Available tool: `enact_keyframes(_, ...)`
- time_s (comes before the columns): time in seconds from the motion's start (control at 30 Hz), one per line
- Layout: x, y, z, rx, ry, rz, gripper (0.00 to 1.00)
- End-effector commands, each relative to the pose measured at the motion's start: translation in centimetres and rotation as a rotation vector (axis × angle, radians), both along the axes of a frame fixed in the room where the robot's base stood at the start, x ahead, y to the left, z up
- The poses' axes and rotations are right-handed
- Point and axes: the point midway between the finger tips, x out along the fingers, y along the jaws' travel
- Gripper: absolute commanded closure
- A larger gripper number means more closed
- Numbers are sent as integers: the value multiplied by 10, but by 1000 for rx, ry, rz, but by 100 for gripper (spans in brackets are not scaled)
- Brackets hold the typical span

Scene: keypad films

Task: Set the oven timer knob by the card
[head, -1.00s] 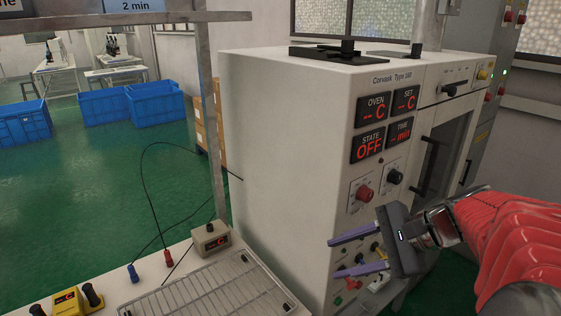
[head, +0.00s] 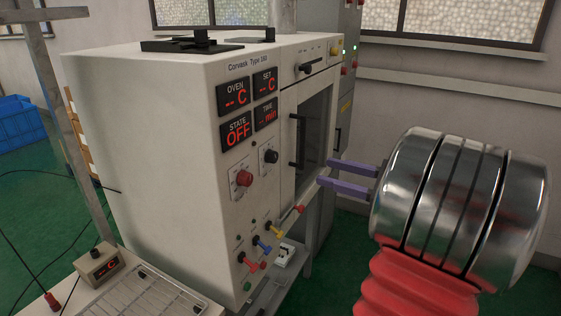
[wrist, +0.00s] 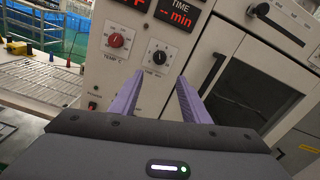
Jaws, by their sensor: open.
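The oven (head: 150,130) is a large cream cabinet marked Corvask Type 160. Its black timer knob (head: 269,156) is on the front panel, right of the red temperature knob (head: 244,178). In the wrist view the timer knob (wrist: 158,57) is beyond and between my purple fingertips, with the red knob (wrist: 116,40) to its left. My gripper (head: 325,172) is open and empty, to the right of the timer knob in the head view and apart from it. The TIME display (head: 265,114) shows dashes and min; the STATE display (head: 236,131) reads OFF. No card shows now.
The oven door (head: 312,130) with its dark window and black handle is right of the panel. Coloured plugs or switches (head: 262,246) stick out low on the panel.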

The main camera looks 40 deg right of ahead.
Motion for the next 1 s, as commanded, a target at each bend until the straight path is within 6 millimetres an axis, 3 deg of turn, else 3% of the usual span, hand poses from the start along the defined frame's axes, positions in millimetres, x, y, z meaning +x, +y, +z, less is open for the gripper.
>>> enact_keyframes(0.47, 11, 5, 0, -2, 3, 4, 57)
enact_keyframes(1.0, 77, 29, 0, -3, 2, 5, 57)
